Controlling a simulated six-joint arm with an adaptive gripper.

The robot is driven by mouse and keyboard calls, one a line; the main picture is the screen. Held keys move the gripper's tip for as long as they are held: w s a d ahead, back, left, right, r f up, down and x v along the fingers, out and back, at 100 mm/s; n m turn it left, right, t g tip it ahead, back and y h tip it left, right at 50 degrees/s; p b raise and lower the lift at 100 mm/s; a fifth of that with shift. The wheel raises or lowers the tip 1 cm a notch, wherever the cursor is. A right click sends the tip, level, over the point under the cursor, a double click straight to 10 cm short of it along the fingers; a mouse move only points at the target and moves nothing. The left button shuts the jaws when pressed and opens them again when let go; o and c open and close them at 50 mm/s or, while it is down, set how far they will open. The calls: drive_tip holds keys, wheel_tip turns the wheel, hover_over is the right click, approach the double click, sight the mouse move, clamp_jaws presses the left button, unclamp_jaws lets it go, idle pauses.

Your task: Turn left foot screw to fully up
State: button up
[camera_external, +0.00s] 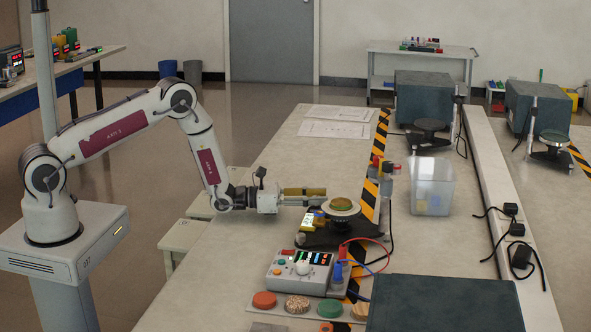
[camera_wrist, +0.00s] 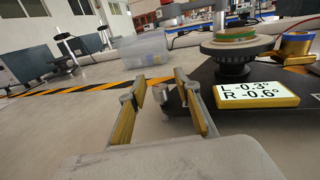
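The base (camera_wrist: 215,104) carries a round turntable (camera_wrist: 236,45) with a green-and-brass top. A brass cylinder (camera_wrist: 296,47) stands at the right. I cannot tell which screw is the left one.
A clear bin (camera_external: 432,186) stands right of the base, beyond yellow-black tape (camera_external: 371,198). A control box (camera_external: 299,270) with red and blue cables sits in front, near coloured discs (camera_external: 264,300). A dark case (camera_external: 445,303) fills the front right.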

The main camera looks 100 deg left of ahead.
drive_tip(key=shift+r, duration=0.15)
drive_tip(key=shift+r, duration=4.85)
drive_tip(key=shift+o, duration=0.2)
